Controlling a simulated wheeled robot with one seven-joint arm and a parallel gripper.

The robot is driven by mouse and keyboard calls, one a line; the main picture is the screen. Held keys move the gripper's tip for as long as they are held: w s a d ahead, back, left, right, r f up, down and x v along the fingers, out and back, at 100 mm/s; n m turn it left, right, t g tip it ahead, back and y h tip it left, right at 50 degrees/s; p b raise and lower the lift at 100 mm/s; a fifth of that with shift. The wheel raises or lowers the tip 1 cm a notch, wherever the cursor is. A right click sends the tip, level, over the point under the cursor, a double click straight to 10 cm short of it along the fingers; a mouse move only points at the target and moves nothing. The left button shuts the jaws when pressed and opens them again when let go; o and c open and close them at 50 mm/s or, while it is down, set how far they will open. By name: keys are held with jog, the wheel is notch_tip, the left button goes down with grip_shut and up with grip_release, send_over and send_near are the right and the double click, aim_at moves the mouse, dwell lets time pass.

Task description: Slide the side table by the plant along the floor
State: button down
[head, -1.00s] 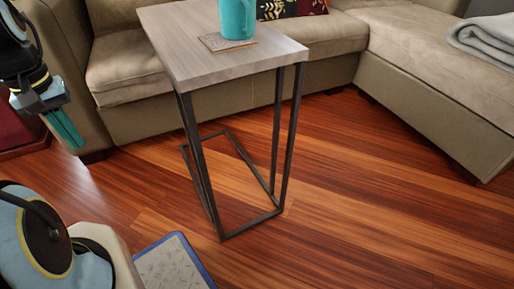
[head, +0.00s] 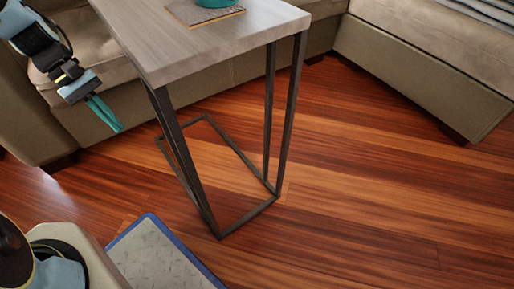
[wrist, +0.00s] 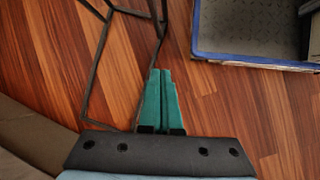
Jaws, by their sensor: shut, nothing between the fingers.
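The side table (head: 215,45) has a light wood top and a dark metal frame, and stands upright on the wooden floor in front of the sofa. On its top are a coaster (head: 207,14) and the bottom of a teal cup (head: 216,3), cut off by the picture edge. In the wrist view, part of the table's dark frame (wrist: 93,72) shows just beyond my fingers. My gripper (head: 118,127) is shut and empty, to the left of the table. Its teal fingers (wrist: 160,78) point toward the frame; I cannot tell whether they touch it. No plant is in view.
A beige sofa (head: 95,105) stands behind and left of the table, with its long section (head: 420,75) at the right. My blue-edged base is at the bottom. The wooden floor (head: 370,215) to the right of the table is clear.

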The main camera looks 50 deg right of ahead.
jog(key=s+d+f+n+g+h+b, duration=0.1)
jog(key=s+d+f+n+g+b, duration=0.1)
jog(key=s+d+f+g, duration=0.75)
jog(key=s+d+f+n+g+h+b, duration=0.15)
jog(key=s+d+f+g+b, duration=0.35)
jog(key=d, duration=0.9)
jog(key=s+d+t+b, duration=0.2)
jog(key=s+d, duration=0.1)
jog(key=s, duration=1)
jog(key=shift+f+b, duration=0.35)
jog(key=shift+m+t, duration=0.25)
